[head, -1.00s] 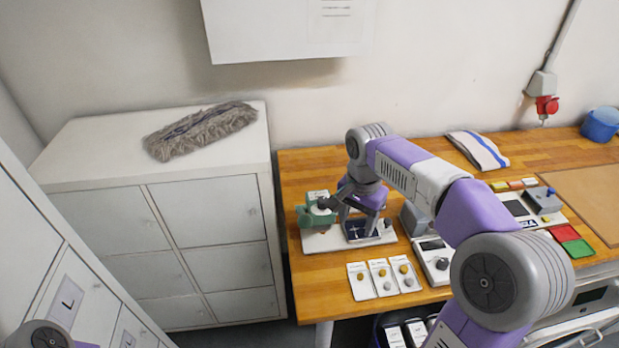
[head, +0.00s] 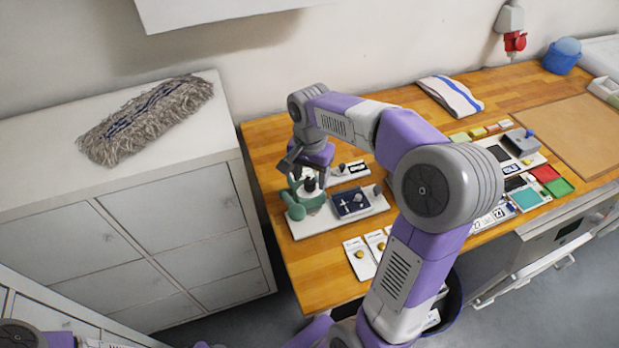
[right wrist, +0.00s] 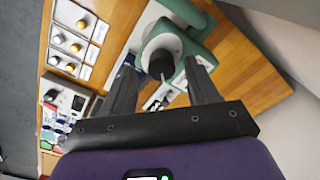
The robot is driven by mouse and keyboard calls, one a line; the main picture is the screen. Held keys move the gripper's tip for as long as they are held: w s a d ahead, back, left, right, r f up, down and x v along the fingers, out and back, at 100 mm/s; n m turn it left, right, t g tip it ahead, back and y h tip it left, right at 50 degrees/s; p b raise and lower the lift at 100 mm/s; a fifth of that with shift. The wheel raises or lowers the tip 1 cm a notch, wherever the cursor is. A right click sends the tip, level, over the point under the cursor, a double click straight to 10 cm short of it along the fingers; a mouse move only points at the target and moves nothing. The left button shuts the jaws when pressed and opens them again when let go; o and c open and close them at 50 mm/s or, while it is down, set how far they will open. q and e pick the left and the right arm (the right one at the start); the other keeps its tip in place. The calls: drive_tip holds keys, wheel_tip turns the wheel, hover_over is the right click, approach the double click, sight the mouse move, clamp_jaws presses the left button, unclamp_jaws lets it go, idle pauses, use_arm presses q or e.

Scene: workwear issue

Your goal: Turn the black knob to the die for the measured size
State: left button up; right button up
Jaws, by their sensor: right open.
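The black knob (head: 310,184) sits on top of a green press-like device (head: 296,205) on a white board at the table's left end. My right gripper (head: 304,171) is open just above the knob. In the right wrist view the black knob (right wrist: 161,64) shows between the open fingertips of my right gripper (right wrist: 160,66), with gaps on both sides. I see no grip on it. Die markings on the device are too small to read. My left gripper is out of view; only a bit of my left arm shows at lower left.
A dark blue block (head: 351,203) stands right of the device on the same board. Cards with yellow knobs (head: 359,254) lie in front. A folded striped cloth (head: 449,96) lies at the back. White cabinets (head: 165,230) stand left, with a grey mop head (head: 145,118) on top.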

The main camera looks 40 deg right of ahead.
drive_tip(key=shift+f, duration=0.5)
drive_tip(key=shift+c, duration=0.4)
drive_tip(key=shift+w, duration=0.1)
drive_tip(key=c, duration=1)
drive_tip(key=shift+o, duration=0.2)
